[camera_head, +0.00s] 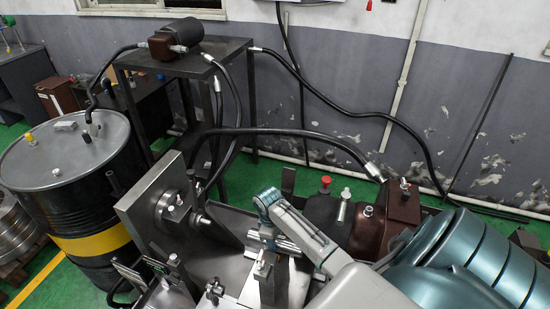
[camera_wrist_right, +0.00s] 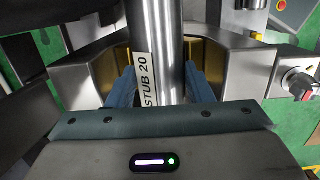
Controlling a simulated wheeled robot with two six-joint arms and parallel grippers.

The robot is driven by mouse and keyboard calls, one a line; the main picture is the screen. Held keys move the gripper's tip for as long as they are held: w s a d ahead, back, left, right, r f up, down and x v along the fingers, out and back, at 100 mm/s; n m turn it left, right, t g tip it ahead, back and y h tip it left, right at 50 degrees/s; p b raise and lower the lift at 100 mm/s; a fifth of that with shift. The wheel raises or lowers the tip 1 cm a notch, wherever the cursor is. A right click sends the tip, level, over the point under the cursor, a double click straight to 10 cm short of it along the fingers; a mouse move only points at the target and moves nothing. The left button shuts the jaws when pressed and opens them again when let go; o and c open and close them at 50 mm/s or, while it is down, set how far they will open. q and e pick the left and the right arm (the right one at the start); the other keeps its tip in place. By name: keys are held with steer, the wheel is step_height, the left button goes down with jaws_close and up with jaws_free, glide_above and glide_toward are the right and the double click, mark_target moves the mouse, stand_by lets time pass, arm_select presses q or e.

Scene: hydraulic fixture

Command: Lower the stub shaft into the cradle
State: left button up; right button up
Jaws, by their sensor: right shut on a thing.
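The stub shaft (camera_wrist_right: 170,45) is a bright steel cylinder with a white "STUB 20" label (camera_wrist_right: 148,80). In the right wrist view it lies between the blue fingers of my right gripper (camera_wrist_right: 168,88), which is shut on it. Steel blocks with yellowish inner faces (camera_wrist_right: 112,62), seemingly the cradle, stand on both sides of the shaft; I cannot tell whether they touch it. In the head view a short length of the shaft (camera_head: 287,246) shows by my right gripper (camera_head: 267,235), above the metal fixture. My arm hides part of this area. My left gripper is not in view.
An upright steel plate with a round flange (camera_head: 172,208) stands left of the gripper. A brown hydraulic block (camera_head: 385,215) with fittings is behind my right arm. A black drum (camera_head: 75,185) and a pump table (camera_head: 185,60) with hoses stand farther left.

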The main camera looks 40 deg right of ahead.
steer(key=shift+f, duration=0.15)
steer(key=o, duration=1.2)
steer(key=shift+f, duration=0.1)
steer(key=shift+c, duration=0.2)
steer(key=r, duration=0.3)
steer(key=r+b, duration=0.1)
steer(key=r, duration=0.2)
steer(key=w+r+b, duration=0.1)
steer(key=r, duration=0.2)
steer(key=shift+a+r, duration=0.25)
steer(key=shift+a, duration=0.05)
steer(key=shift+w+r, duration=0.1)
steer(key=shift+r, duration=0.6)
steer(key=shift+f, duration=0.1)
